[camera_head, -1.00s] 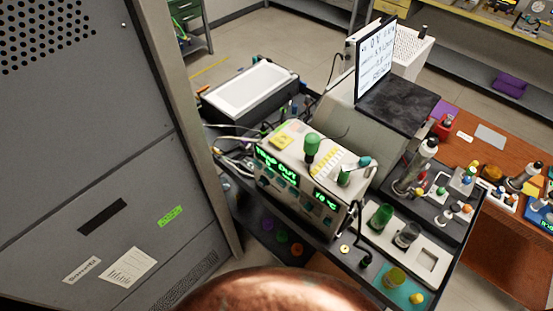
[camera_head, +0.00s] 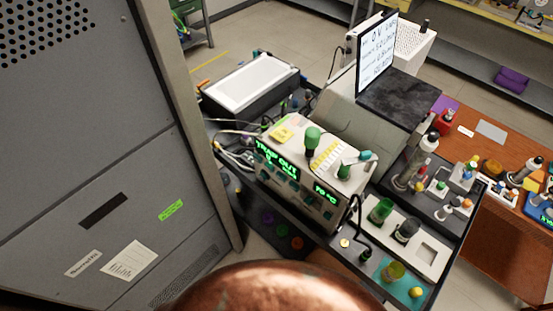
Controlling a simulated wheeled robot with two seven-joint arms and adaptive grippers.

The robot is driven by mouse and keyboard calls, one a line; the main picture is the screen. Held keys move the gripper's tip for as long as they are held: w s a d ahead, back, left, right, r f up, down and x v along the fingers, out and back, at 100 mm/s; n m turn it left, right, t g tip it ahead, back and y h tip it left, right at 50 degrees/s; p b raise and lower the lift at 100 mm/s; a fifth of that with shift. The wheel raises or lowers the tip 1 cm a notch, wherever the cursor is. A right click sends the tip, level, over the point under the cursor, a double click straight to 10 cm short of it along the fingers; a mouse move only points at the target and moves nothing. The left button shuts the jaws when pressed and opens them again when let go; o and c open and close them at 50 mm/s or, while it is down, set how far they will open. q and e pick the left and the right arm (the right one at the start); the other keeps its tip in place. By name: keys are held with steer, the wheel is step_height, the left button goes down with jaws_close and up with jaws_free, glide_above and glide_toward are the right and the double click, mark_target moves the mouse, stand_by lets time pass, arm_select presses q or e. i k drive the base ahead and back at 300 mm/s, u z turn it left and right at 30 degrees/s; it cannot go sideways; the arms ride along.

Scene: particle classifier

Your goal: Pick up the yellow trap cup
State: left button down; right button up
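The yellow trap cup (camera_head: 393,271) is a see-through yellow-green cup. It stands on a teal mat (camera_head: 412,279) at the front of the dark bench, at the lower right. A small yellow ball-like piece (camera_head: 416,292) lies beside it on the mat. Behind it, a green cup (camera_head: 380,211) and a dark grey cup (camera_head: 407,230) stand in a white holder (camera_head: 427,255) with an empty square recess. Neither of my grippers can be seen in the head view. Nothing visible is holding the yellow cup.
A boxy instrument with a green "TRAP OUT" display (camera_head: 277,160) stands left of the cups. A dark cable-like shape (camera_head: 357,225) is at its right corner. Bottles on a rack (camera_head: 424,150) stand behind the cups. A large grey cabinet (camera_head: 95,150) fills the left.

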mark_target(395, 271)
steer(key=z, duration=1.35)
steer(key=k, duration=0.85)
steer(key=u, duration=1.1)
